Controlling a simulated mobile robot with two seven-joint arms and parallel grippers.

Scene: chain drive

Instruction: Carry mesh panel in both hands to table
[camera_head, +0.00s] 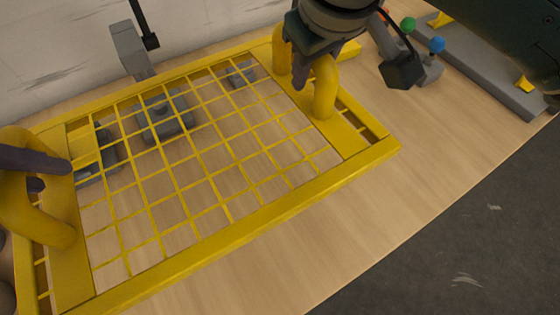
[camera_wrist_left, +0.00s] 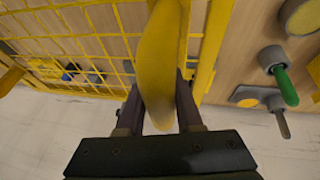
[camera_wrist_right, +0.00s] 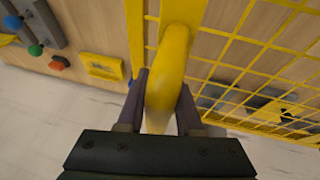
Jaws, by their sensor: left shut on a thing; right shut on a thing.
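The yellow mesh panel (camera_head: 262,216) has a rectangular frame, a wire grid and a thick arched handle at each end. It spans the wooden table (camera_head: 345,232) in the head view; whether it touches the tabletop I cannot tell. My left gripper (camera_head: 60,166) is at the left handle, and the left wrist view shows its fingers (camera_wrist_left: 160,112) on either side of that handle (camera_wrist_left: 162,60). My right gripper (camera_head: 303,80) is at the right handle (camera_head: 324,88), and the right wrist view shows its fingers (camera_wrist_right: 162,108) around it (camera_wrist_right: 172,60).
Grey fixtures (camera_head: 165,115) show through the mesh. A grey rack (camera_head: 480,70) with coloured knobs stands at the upper right. A green-handled part (camera_wrist_left: 284,84) shows in the left wrist view. A pale wall (camera_head: 60,50) is behind; dark floor (camera_head: 470,220) lies beyond the table's edge.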

